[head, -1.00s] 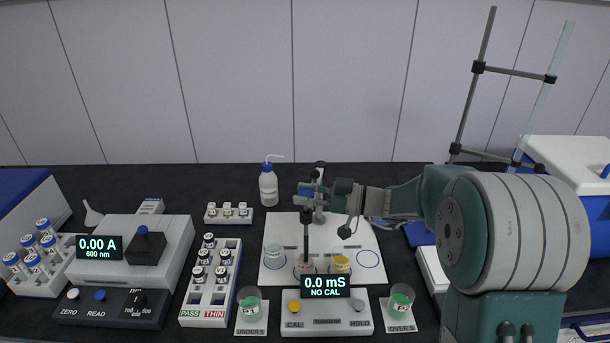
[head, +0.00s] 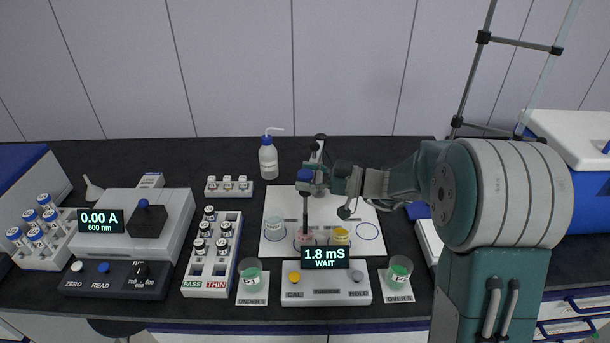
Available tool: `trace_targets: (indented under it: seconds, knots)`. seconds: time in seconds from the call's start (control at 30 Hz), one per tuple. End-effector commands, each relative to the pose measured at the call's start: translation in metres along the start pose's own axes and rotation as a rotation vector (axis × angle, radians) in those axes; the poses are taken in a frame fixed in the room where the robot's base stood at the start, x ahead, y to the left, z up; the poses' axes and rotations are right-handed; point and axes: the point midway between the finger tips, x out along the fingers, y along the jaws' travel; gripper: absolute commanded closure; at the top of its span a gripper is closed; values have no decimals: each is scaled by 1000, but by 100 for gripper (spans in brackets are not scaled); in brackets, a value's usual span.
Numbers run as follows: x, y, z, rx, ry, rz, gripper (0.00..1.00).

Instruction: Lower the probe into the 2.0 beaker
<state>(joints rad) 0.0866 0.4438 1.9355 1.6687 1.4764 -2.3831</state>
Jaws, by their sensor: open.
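The probe (head: 306,208) is a dark upright rod with a blue cap. Its lower end is in the pink beaker (head: 305,240), the middle of three on the white mat (head: 361,217). A clear beaker (head: 274,228) is to its left and a yellow one (head: 340,237) to its right. I cannot read which one is marked 2.0. The meter (head: 326,257) in front shows 1.8 mS and WAIT. My gripper (head: 316,178) is open beside the blue cap, at the upper right of the probe; the fingers are small and partly hidden by the cap and stand.
A wash bottle (head: 268,160) stands behind the mat. Two green-filled beakers (head: 251,274) (head: 399,272) flank the meter on pads. A vial rack (head: 211,255) and a photometer (head: 135,215) are at left. A tall rod frame (head: 470,80) and a blue-white box (head: 570,150) are at right.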

Motion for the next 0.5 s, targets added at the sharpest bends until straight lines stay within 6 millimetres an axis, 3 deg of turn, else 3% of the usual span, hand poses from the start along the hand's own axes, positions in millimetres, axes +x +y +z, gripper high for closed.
trace_targets:
  seconds: [0.17,0.5]
  knots:
    - [-21,1,0,0,0,5,17]
    - [-91,2,2,1,-1,5,17]
